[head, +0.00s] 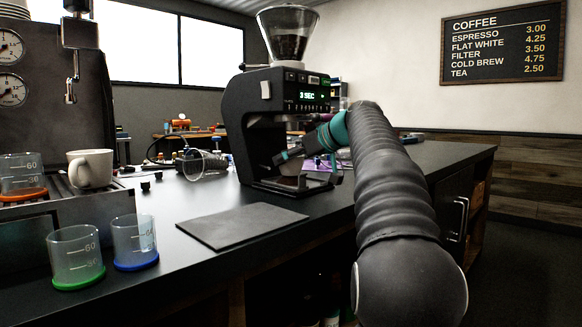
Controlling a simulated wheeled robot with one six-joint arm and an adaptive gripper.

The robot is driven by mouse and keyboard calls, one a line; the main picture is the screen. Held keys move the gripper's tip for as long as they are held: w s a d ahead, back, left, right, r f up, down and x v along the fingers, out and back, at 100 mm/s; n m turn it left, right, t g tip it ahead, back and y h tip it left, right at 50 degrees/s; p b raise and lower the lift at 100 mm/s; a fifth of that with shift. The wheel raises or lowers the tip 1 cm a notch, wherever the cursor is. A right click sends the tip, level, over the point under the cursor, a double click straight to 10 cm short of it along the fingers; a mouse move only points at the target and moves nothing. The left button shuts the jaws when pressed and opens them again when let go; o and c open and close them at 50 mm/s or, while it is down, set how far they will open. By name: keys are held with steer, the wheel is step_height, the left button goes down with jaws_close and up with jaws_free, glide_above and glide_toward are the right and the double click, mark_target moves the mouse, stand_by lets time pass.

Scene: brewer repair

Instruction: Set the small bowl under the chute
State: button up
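The grinder (248,117) stands on the dark counter, with a clear hopper of beans on top and a lit display reading "3 SEC". Its chute area is the recess below the display, above a flat base. My gripper (288,156) reaches into this recess from the right, low over the base.
A dark mat (240,224) lies bare before the grinder. A clear vessel (206,164) lies left of the grinder. Clear cups with green (76,254) and blue (135,240) bases stand at front left. A white mug (90,168) sits on the espresso machine's tray.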

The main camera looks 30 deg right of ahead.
steer(key=shift+f, duration=0.85)
steer(key=shift+f, duration=0.15)
steer(key=o, duration=1.2)
steer(key=v, duration=1.2)
steer(key=shift+s, duration=0.1)
